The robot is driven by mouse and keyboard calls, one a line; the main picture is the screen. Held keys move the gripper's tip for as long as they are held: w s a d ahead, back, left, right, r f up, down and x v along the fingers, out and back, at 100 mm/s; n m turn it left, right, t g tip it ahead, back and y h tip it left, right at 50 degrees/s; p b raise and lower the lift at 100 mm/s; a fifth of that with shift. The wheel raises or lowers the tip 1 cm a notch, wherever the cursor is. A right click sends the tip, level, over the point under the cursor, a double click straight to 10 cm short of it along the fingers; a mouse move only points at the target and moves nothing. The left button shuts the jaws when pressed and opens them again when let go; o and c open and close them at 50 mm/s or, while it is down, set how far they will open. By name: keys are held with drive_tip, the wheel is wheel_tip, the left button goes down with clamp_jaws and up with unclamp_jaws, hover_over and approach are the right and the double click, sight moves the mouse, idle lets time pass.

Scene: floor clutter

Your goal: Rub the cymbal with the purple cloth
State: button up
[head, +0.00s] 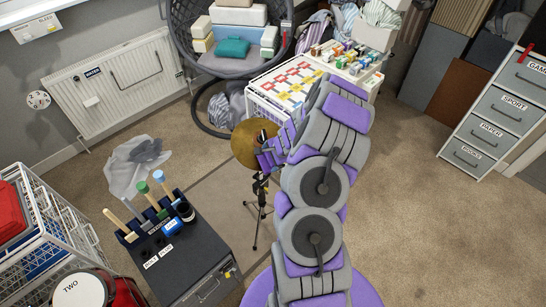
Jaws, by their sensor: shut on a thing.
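The brass-coloured cymbal (243,146) sits on a black tripod stand (258,200) near the middle of the head view. My gripper (264,150) is at the cymbal's right side and overlaps it in the picture. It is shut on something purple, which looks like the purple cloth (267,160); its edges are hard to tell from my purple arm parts. I cannot tell whether the cloth touches the cymbal. The cymbal's right part is hidden behind my gripper.
A dark cabinet (205,255) with upright handled tools stands left of the stand. A white rack (262,105) of coloured items is behind the cymbal. A hanging chair (230,60) and radiator (120,85) are at the back. Carpet (420,210) at right is clear.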

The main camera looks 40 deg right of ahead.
drive_tip(key=shift+w+a+f, duration=0.1)
drive_tip(key=shift+f, duration=0.05)
drive_tip(key=shift+w+d+f, duration=0.15)
drive_tip(key=shift+d+f, duration=0.3)
drive_tip(key=shift+d, duration=0.15)
drive_tip(key=shift+w+a+f+b, duration=0.15)
drive_tip(key=shift+a+b, duration=0.15)
drive_tip(key=shift+a, duration=0.2)
drive_tip(key=shift+f, duration=0.1)
drive_tip(key=shift+w+d+f, duration=0.1)
